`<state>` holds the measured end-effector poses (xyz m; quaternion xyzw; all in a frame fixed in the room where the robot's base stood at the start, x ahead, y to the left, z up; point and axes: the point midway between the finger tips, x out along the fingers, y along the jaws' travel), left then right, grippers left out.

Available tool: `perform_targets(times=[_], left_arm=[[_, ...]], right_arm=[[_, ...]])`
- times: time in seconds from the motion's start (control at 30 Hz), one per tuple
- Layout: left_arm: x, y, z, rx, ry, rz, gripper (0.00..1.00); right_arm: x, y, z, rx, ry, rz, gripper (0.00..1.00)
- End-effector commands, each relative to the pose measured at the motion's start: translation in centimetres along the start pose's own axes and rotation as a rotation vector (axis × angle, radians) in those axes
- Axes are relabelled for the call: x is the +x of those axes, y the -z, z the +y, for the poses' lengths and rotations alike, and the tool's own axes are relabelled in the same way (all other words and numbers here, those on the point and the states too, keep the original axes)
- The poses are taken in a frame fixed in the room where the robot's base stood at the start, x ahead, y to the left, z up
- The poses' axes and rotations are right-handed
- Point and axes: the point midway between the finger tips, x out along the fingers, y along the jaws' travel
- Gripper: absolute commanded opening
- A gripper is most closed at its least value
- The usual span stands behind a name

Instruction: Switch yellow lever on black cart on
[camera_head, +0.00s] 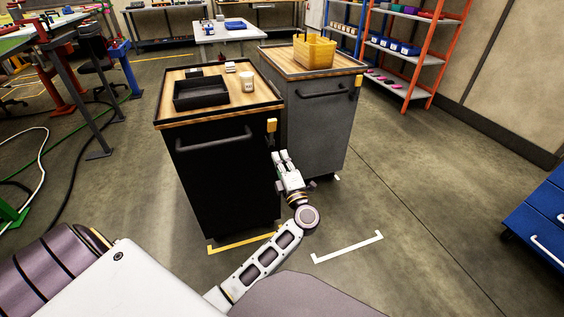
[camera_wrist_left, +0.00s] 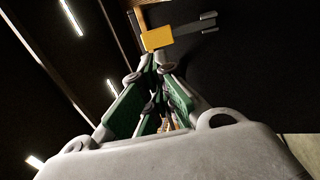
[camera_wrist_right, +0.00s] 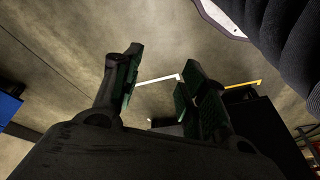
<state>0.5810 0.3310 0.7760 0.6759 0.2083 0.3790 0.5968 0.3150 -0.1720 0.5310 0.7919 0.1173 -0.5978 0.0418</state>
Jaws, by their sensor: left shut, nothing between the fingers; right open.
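The black cart (camera_head: 222,180) stands in front of me with a wooden top. Its yellow lever (camera_head: 271,125) sits at the upper right of its front, by the handle; it also shows in the left wrist view (camera_wrist_left: 157,38), with a dark bar beside it. My left gripper (camera_head: 281,155) is shut and empty, just below the lever in the head view. In the left wrist view its fingertips (camera_wrist_left: 152,66) point at the lever, a small gap or light contact; I cannot tell which. My right gripper (camera_wrist_right: 162,58) is open and empty, seen only in its wrist view, over the floor.
A black tray (camera_head: 201,95) and a white cup (camera_head: 247,82) stand on the black cart. A grey cart (camera_head: 320,130), with a yellow crate (camera_head: 314,52) and its own yellow lever (camera_head: 358,82), stands close on the right. Floor right of the carts is clear up to a blue cabinet (camera_head: 545,225).

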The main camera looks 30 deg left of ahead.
Motion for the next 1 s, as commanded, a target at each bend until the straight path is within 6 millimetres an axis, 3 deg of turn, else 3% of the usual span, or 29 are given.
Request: perform_targets(times=[0.8,1.0], left_arm=[[10.0,0.0,-0.1,0.0,-0.002,0.0,0.0],[11.1,0.0,0.0,0.0,-0.001,0.0,0.0]], right_arm=[[-2.5,0.8,-0.6,-0.01,0.015,0.056,0.42],[-1.3,0.4,-0.8,-0.009,0.026,0.063,0.42]])
